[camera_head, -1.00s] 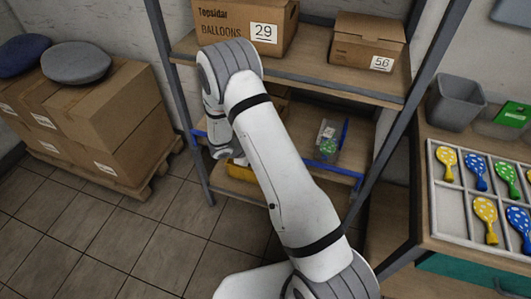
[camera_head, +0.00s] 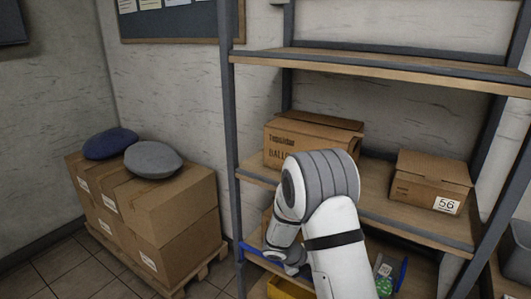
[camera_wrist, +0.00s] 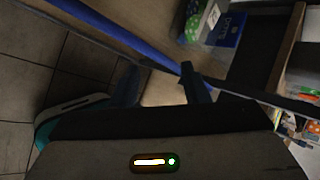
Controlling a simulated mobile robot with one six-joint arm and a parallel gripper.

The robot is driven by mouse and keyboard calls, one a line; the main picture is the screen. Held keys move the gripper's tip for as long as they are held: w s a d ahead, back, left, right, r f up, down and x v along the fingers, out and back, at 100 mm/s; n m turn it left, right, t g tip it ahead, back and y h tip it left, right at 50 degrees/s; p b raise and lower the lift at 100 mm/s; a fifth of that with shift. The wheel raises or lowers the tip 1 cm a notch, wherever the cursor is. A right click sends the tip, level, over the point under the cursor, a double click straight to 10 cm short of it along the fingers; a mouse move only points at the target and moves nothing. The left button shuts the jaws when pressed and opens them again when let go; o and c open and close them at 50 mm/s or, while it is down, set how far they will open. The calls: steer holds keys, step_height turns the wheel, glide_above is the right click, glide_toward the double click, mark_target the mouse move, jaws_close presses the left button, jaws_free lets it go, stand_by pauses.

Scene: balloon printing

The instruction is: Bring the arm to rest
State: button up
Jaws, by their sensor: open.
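My white arm rises from the bottom of the head view in front of the shelving rack (camera_head: 232,140), its bent joint before the shelf with the cardboard boxes. The forearm hangs down toward the lower shelf with the blue edge. My gripper is hidden there in the head view. In the wrist view my gripper (camera_wrist: 160,86) shows two dark fingers spread apart with nothing between them. A blue rail (camera_wrist: 110,28) runs past just beyond the fingertips; I cannot tell whether they touch.
A balloon box (camera_head: 290,150) and a box marked 56 (camera_head: 430,183) stand on the middle shelf. A yellow bin (camera_head: 288,289) sits low by my arm. Stacked boxes (camera_head: 150,215) with two cushions stand on a pallet at left. Floor between is clear.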

steer(key=s+d+r+m+g+y, duration=0.1)
steer(key=s+r+m+y, duration=0.1)
steer(key=s+r+m, duration=0.7)
steer(key=s+d+r+m+g+y, duration=0.15)
steer(key=s+r+m, duration=0.25)
steer(key=r+m, duration=0.5)
steer(key=s+a+r+m+t+y, duration=0.1)
steer(key=s+a+r+m+y, duration=0.1)
steer(key=s+m, duration=0.4)
steer(key=s+a+r+m+t+y, duration=0.1)
steer(key=s+a+r+m+y, duration=0.1)
steer(key=s+m, duration=0.5)
steer(key=r+m, duration=0.1)
steer(key=m, duration=0.5)
steer(key=shift+s+t+y, duration=0.25)
steer(key=shift+t+y, duration=0.1)
steer(key=shift+r, duration=0.1)
